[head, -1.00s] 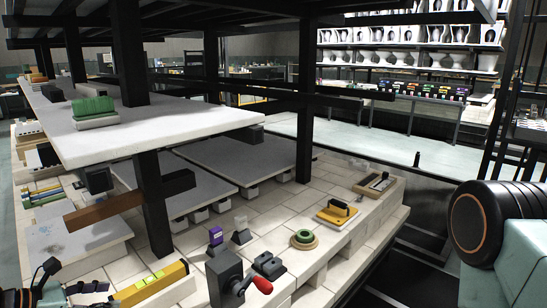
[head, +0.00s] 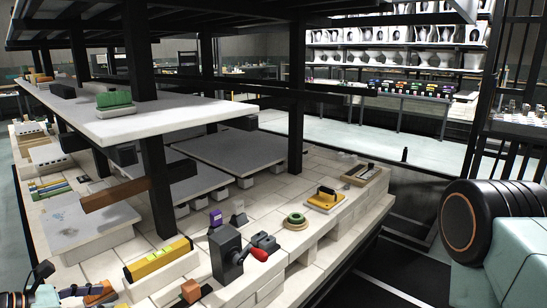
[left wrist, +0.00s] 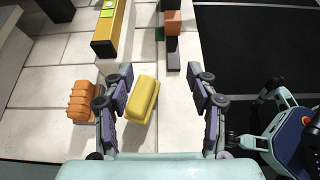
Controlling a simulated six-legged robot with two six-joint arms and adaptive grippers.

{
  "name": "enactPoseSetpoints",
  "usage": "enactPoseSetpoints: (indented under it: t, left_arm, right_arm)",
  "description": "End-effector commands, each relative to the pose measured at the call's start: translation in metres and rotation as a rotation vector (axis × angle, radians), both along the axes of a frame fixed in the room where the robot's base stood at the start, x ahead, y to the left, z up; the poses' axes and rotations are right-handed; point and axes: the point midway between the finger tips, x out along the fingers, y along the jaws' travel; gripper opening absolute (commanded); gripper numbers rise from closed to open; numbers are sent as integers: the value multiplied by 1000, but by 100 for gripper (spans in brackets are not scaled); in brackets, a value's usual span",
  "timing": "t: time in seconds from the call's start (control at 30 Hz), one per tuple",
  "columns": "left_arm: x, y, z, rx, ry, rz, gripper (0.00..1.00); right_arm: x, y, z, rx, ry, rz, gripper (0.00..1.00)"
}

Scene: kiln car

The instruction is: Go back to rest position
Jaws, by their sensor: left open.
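My left gripper (head: 80,291) shows only partly at the bottom left corner of the head view. In the left wrist view its two fingers (left wrist: 160,75) are spread wide with nothing between their tips. A yellow block (left wrist: 143,97) lies on the tiles below, beside the left finger, and does not look gripped. An orange ribbed block (left wrist: 83,101) lies left of that finger; it also shows in the head view (head: 100,294). My right arm shows at the right edge of the head view, but its gripper is out of frame.
A yellow level (head: 158,258), a dark crank box with red handle (head: 228,250), a green ring (head: 295,221) and a yellow float (head: 324,199) stand on the tiled deck. Black posts (head: 157,185) carry white shelves (head: 160,121) above. Dark floor (left wrist: 260,50) lies right of the deck.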

Motion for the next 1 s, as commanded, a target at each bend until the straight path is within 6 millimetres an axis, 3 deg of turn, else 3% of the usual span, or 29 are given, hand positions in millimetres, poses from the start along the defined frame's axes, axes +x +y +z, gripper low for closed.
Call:
enactPoseSetpoints:
  t: [0.03, 0.17, 0.37, 0.47, 0.7, 0.9, 1.0]
  left_arm:
    - [-6, -13, -11, 41, 29, -47, 58]
    - [-20, -37, -34, 144, 86, -146, 58]
    - [-58, -73, -75, 341, 174, -355, 58]
    - [-89, -92, -99, 478, 216, -514, 58]
    - [-199, -129, -151, 907, 212, -1130, 58]
    - [-275, -151, -160, 1164, -12, -1684, 58]
    - [-302, -164, -157, 1225, -171, -1893, 58]
  right_arm:
    - [0, 0, 0, 0, 1, 0, 40]
    - [-1, 0, 0, 0, 1, 0, 40]
    - [0, 0, 0, 0, 0, 0, 40]
    - [0, 0, 0, 0, 0, 0, 40]
    - [0, 0, 0, 0, 1, 0, 40]
    - [0, 0, 0, 0, 1, 0, 40]
    - [0, 0, 0, 0, 1, 0, 40]
